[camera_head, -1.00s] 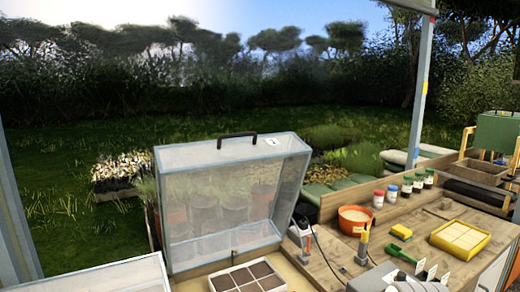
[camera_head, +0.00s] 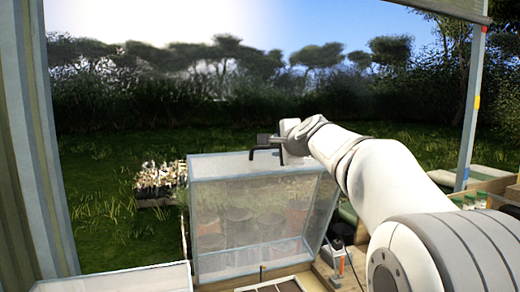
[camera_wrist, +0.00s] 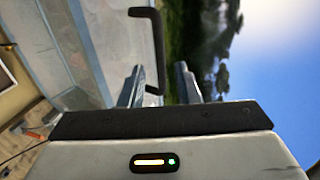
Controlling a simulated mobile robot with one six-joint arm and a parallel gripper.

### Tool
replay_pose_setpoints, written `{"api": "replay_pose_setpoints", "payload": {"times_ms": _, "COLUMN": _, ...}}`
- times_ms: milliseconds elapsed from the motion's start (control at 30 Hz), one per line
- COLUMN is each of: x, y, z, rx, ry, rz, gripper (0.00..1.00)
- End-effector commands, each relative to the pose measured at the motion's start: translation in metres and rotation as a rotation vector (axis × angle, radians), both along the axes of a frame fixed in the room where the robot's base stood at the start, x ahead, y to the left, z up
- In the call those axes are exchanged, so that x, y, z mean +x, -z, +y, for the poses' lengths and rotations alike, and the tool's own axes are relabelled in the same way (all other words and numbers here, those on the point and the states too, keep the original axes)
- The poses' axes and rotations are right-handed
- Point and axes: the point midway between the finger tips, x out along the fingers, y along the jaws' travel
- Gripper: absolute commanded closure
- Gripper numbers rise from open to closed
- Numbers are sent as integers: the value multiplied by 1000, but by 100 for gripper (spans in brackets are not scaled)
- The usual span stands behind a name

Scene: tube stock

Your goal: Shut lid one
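Lid one (camera_head: 225,172), a clear panelled box lid with a grey-blue frame, stands raised on the cold frame. Its black handle (camera_head: 266,152) is on the top edge. My gripper (camera_head: 266,139) is at the handle, reaching in from the right. In the wrist view the gripper (camera_wrist: 160,82) has its fingers apart, with one end of the handle (camera_wrist: 158,45) showing in the gap between them. The fingers do not look closed on it. The lid's clear panel (camera_wrist: 105,45) fills the left of the wrist view.
Another pale lid (camera_head: 115,278) lies low at the bottom left. A seed tray (camera_head: 280,287) shows below the raised lid. A post (camera_head: 470,110) stands at the right. My arm hides much of the bench. Open grass lies behind the lid.

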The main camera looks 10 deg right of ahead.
Motion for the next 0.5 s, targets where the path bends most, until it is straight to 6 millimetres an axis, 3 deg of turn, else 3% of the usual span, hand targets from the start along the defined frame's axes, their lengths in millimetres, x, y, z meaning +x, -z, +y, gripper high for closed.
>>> {"api": "replay_pose_setpoints", "payload": {"times_ms": 500, "x": 65, "y": 17, "z": 0, "rx": -3, "ry": 19, "rz": 1, "gripper": 70}}
